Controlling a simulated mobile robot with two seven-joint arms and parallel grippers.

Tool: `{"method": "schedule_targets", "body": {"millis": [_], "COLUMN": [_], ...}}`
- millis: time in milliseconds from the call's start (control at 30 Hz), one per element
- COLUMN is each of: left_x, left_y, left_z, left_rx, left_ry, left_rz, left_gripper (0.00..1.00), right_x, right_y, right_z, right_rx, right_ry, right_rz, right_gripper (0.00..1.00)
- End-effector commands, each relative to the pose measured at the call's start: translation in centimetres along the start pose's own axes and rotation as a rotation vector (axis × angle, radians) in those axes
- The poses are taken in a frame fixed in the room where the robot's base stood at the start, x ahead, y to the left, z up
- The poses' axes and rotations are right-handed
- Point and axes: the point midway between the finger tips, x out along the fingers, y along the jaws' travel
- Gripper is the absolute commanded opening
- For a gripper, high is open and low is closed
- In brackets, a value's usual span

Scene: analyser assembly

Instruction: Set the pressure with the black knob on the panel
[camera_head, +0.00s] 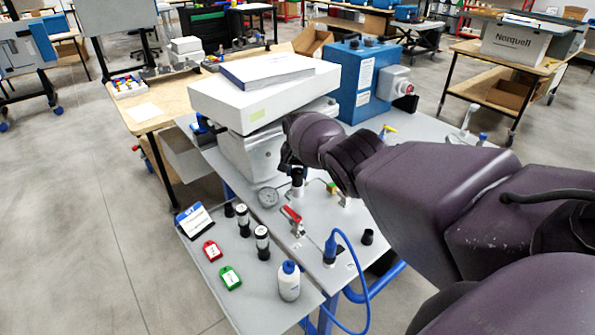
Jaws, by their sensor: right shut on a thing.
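My right arm comes in from the right, and its gripper (291,162) points down over the grey panel (325,260). The gripper is shut on the black knob (298,180), which shows just below the fingers as a dark cap on a paler stem. The wrist hides part of the fingers and the knob's top. A round pressure gauge (268,197) with a white face stands on the panel to the left of the knob; its reading is too small to tell. My left gripper is not in view.
A red-handled valve (291,214) and a blue plug with a cable (330,246) stand close in front. A white box (262,95) on a grey unit rises behind the gripper. The front shelf holds a white bottle (289,281), dark cylinders, and red and green tags.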

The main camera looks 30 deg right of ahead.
Motion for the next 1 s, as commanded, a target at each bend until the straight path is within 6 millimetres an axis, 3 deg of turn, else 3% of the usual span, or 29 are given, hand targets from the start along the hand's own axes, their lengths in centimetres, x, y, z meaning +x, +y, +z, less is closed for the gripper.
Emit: {"method": "schedule_targets", "body": {"millis": [433,467,600,1000], "left_x": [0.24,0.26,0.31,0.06], "left_y": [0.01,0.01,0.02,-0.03], "left_z": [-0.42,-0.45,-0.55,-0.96], "left_rx": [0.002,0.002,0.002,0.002], "left_ry": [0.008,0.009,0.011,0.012], "left_rz": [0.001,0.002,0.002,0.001], "left_gripper": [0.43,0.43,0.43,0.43], "right_x": [0.10,0.10,0.07,-0.66], "right_y": [0.01,0.01,0.01,-0.02], "right_z": [0.08,0.08,0.06,-0.03], "right_rx": [0.010,0.010,0.010,0.009], "right_ry": [-0.002,-0.002,-0.002,0.001], "right_rz": [0.001,0.001,0.001,-0.001], "right_gripper": [0.20,0.45,0.67,0.69]}}
